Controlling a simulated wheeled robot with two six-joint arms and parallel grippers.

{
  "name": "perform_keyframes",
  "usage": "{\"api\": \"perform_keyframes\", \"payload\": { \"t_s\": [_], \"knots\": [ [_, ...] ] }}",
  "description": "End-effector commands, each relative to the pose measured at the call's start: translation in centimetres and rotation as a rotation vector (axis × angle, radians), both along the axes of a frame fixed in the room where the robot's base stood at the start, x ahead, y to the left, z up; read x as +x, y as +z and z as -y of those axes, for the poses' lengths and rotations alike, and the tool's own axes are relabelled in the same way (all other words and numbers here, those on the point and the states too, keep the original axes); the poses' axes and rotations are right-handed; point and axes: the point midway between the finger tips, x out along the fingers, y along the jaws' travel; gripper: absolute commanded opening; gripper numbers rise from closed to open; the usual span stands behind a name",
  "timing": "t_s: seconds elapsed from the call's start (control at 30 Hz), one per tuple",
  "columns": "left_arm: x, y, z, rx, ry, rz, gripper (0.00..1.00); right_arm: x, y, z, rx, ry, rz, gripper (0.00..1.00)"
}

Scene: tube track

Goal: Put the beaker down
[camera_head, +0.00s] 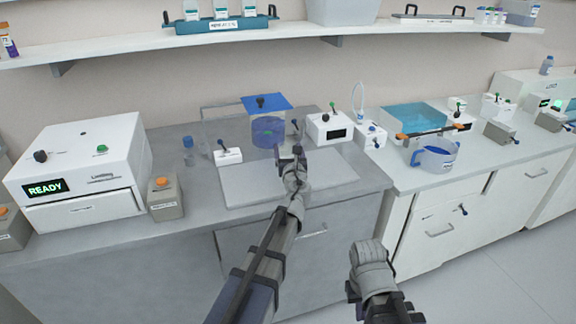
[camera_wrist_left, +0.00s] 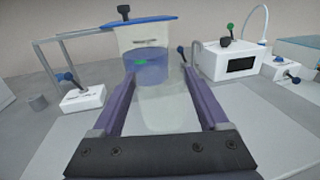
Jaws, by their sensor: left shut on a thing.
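My left gripper (camera_head: 291,155) is over the grey board on the left counter. In the left wrist view its two purple fingers (camera_wrist_left: 160,82) are shut on a clear, pale beaker (camera_wrist_left: 168,110), seen from above and behind. The beaker cannot be made out in the head view, where the gripper covers that spot. I cannot tell whether its base touches the board. My right gripper (camera_head: 368,272) is low in front of the counter, and its fingers are not clear.
Just beyond the gripper stands a blue-tinted vessel (camera_head: 267,132) under a blue top (camera_head: 267,102). A white switch box (camera_head: 228,156) is left of it, a white display box (camera_head: 329,128) right. The grey board (camera_head: 245,185) has bare room at its front left.

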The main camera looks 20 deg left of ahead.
Motion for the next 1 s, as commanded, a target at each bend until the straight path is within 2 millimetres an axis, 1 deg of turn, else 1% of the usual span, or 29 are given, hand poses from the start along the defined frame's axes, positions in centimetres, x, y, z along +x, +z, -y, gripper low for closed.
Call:
{"api": "perform_keyframes", "payload": {
  "t_s": [0.07,0.13,0.3,0.4,0.67,0.83,0.87,1.0],
  "knots": [
    [0.0,-0.2,0.0,0.0,0.0,0.0,0.22,0.0,-0.2,0.0,0.0,0.0,0.0,0.0],
    [0.0,-0.8,0.0,0.0,0.0,0.0,0.22,0.0,-0.8,0.0,0.0,0.0,0.0,0.0],
    [0.0,-3.0,0.0,0.0,0.0,0.0,0.22,0.0,-3.0,0.0,0.0,0.0,0.0,0.0],
    [0.0,-3.8,0.0,0.0,0.0,0.0,0.22,0.0,-3.8,0.0,0.0,0.0,0.0,0.0],
    [0.0,-3.6,0.0,0.0,0.0,0.0,0.22,0.0,-3.6,0.0,0.0,0.0,0.0,0.0],
    [0.0,-4.1,0.0,0.0,0.0,0.0,0.22,0.0,-4.1,0.0,0.0,0.0,0.0,0.0],
    [0.0,-3.9,0.0,0.0,0.0,0.0,0.81,0.0,-3.9,0.0,0.0,0.0,0.0,0.0],
    [0.0,-3.9,0.0,0.0,0.0,0.0,0.96,0.0,-3.9,0.0,0.0,0.0,0.0,0.0]
  ]
}}
